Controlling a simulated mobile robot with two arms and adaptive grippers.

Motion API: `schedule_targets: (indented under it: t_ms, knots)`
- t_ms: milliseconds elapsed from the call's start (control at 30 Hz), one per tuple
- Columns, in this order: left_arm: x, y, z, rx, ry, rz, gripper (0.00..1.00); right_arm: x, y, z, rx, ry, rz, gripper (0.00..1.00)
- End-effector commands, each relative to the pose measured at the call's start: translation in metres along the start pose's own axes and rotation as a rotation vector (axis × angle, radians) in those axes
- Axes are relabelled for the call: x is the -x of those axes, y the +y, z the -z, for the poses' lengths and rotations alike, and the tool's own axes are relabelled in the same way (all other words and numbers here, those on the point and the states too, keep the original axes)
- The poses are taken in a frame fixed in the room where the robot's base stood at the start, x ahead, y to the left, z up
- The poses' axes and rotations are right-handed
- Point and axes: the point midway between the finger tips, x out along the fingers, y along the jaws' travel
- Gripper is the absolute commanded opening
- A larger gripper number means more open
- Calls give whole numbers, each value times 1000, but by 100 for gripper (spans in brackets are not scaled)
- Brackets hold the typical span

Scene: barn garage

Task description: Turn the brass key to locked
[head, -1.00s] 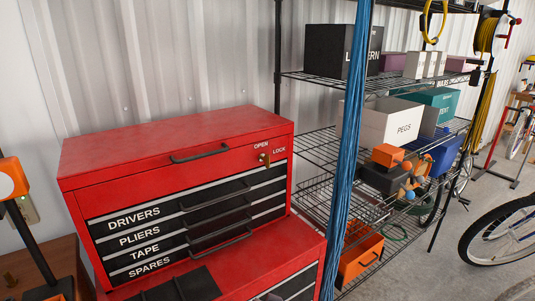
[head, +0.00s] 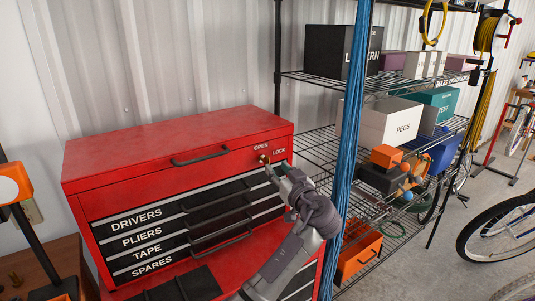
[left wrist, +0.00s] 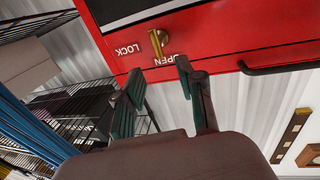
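The brass key (head: 264,159) sits in its lock on the front of the red toolbox (head: 170,150), near the words OPEN and LOCK. In the left wrist view the key (left wrist: 158,42) shows as a small brass bow beside a round lock plate. I cannot tell its exact turn. My left gripper (head: 270,168) is just below and in front of the key. In the left wrist view its two dark fingers (left wrist: 160,76) are apart, with nothing between them. The key lies just past the fingertips, roughly in line with the gap. My right gripper is not in view.
The toolbox drawer handles (head: 220,232) stick out left of my left gripper. A blue bundle of cord (head: 350,130) hangs close to its right, before a wire shelf (head: 318,146) with boxes. An orange bin (head: 360,250) sits low on the shelf.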

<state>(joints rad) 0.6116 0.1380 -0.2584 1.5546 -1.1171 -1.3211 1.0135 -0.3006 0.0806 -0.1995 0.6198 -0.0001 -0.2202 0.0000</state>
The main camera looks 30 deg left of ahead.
Motion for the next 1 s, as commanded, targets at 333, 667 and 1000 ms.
schedule_targets:
  t_ms: [333,667,1000]
  knots:
    - [-65,0,2,-4,-1,1,38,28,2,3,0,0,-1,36]
    - [-81,0,-1,-1,-2,-1,38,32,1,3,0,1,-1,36]
    - [-80,0,-1,-1,-2,-1,8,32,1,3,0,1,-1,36]
